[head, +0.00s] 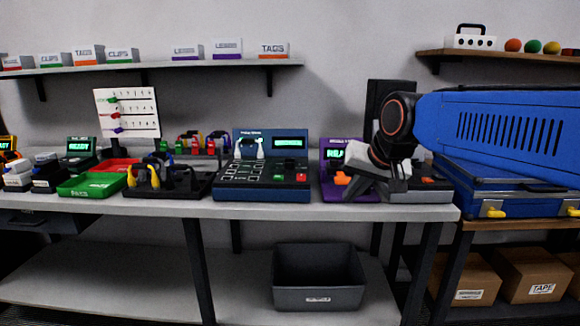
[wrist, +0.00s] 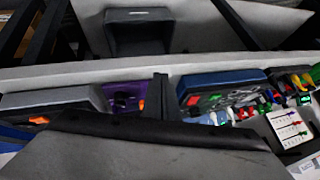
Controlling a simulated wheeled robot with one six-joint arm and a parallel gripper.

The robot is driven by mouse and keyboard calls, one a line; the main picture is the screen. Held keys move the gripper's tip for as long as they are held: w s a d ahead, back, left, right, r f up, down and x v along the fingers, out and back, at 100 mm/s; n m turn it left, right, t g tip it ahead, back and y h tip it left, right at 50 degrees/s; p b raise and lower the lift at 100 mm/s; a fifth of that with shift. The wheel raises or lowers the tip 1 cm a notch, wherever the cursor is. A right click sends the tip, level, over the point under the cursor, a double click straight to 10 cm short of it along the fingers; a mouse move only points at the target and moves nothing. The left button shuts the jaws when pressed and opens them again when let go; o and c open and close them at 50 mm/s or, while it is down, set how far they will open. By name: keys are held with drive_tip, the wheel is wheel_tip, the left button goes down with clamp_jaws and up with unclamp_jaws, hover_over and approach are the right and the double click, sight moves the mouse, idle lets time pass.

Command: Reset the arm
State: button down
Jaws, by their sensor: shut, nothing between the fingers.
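My blue arm (head: 500,122) reaches in from the right of the head view, with its dark round wrist joint (head: 397,114) above the right part of the workbench. My gripper (head: 350,192) is shut and empty. It hangs low in front of the purple device (head: 331,168) and partly hides that device and the grey device (head: 430,187) beside it. In the wrist view the dark, narrow end of my gripper (wrist: 160,84) points at the bench between the purple device (wrist: 124,100) and the blue tester (wrist: 222,88).
The bench (head: 300,205) also holds the blue tester (head: 262,185), a cable tray (head: 165,180), a green tray (head: 92,186) and a white chart board (head: 128,112). A blue case (head: 510,195) stands right under my arm. A grey bin (head: 318,277) sits below.

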drive_tip(key=s+d+f+h, duration=0.1)
drive_tip(key=s+d+f, duration=0.3)
drive_tip(key=s+f, duration=0.2)
drive_tip(key=s+d+f+g+h, duration=0.1)
drive_tip(key=s+d+f, duration=0.4)
drive_tip(key=s, duration=0.5)
drive_tip(key=s+d+f+n+g, duration=0.1)
drive_tip(key=s+d+f, duration=0.4)
drive_tip(key=s+f, duration=0.2)
drive_tip(key=shift+s+d+h, duration=0.2)
drive_tip(key=shift+s+h, duration=0.2)
drive_tip(key=shift+s, duration=0.45)
